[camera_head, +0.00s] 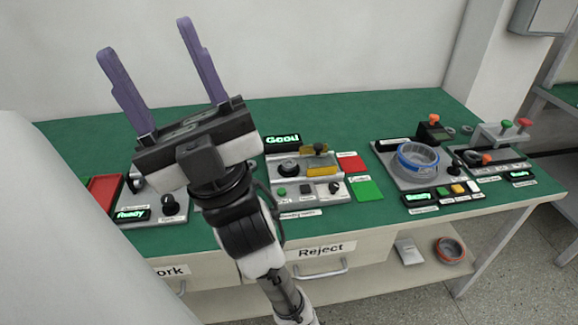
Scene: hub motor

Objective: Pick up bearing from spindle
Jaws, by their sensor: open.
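My gripper (145,37) is raised above the left part of the bench, its two purple fingers pointing up and spread apart with nothing between them. In the middle of the bench, a grey station (306,195) carries a dark round part (288,168) beside a yellow block; this may be the bearing on its spindle, but it is too small to tell. A "Good" display (283,142) is lit behind it. My gripper body and wrist hide part of the bench to the left of this station.
The green bench (385,225) also holds a left station (155,208), partly hidden, and a right station with a blue ring (418,158). A red pad (350,163) and a green pad (366,190) lie beside the middle station. A "Reject" drawer (322,255) is below.

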